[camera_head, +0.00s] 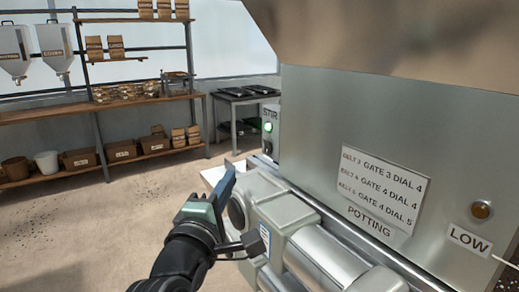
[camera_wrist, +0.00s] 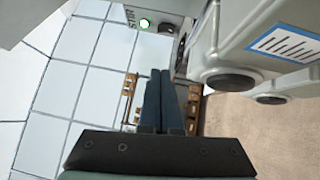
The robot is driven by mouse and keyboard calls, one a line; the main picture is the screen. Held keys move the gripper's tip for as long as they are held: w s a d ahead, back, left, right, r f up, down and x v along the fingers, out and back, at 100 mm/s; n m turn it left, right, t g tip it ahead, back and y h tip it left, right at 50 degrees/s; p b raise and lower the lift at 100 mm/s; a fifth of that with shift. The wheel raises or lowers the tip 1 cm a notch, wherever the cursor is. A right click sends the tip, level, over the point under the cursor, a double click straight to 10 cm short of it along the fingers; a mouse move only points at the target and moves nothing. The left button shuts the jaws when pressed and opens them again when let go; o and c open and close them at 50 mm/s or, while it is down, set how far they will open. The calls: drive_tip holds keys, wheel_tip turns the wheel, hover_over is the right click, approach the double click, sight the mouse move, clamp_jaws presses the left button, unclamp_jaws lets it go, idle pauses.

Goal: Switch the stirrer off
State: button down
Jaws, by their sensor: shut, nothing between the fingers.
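The stirrer's control box, a grey box labelled STIR (camera_head: 271,115), is fixed at the left end of the large metal machine. Its green lamp (camera_head: 268,127) is lit, and a dark switch (camera_head: 267,148) sits below the lamp. In the wrist view the lit green lamp (camera_wrist: 144,24) and the switch (camera_wrist: 166,28) show at the top, beyond my fingertips. The switch's position is too small to tell. My gripper (camera_head: 230,170) is shut and empty, to the left of the box and lower in the head view. My fingers (camera_wrist: 160,74) point towards the box and appear apart from it.
A grey motor housing (camera_head: 285,212) and cylinder lie just right of my gripper, below the machine's panel with a POTTING sign (camera_head: 372,219). An amber lamp (camera_head: 481,210) is at right. Shelves (camera_head: 100,112) with bags and boxes stand behind. The floor at left is free.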

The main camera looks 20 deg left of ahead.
approach(263, 142)
drive_tip(key=w+a, duration=0.2)
drive_tip(key=a, duration=0.1)
drive_tip(key=shift+w+a+b, duration=0.15)
drive_tip(key=shift+w+b, duration=0.1)
drive_tip(key=shift+b, duration=0.05)
drive_tip(key=shift+w+d+r, duration=0.15)
drive_tip(key=shift+w+d, duration=0.65)
drive_tip(key=shift+w, duration=0.2)
drive_tip(key=shift+w+d, duration=0.45)
drive_tip(key=shift+w, duration=0.15)
drive_tip(key=shift+r, duration=0.1)
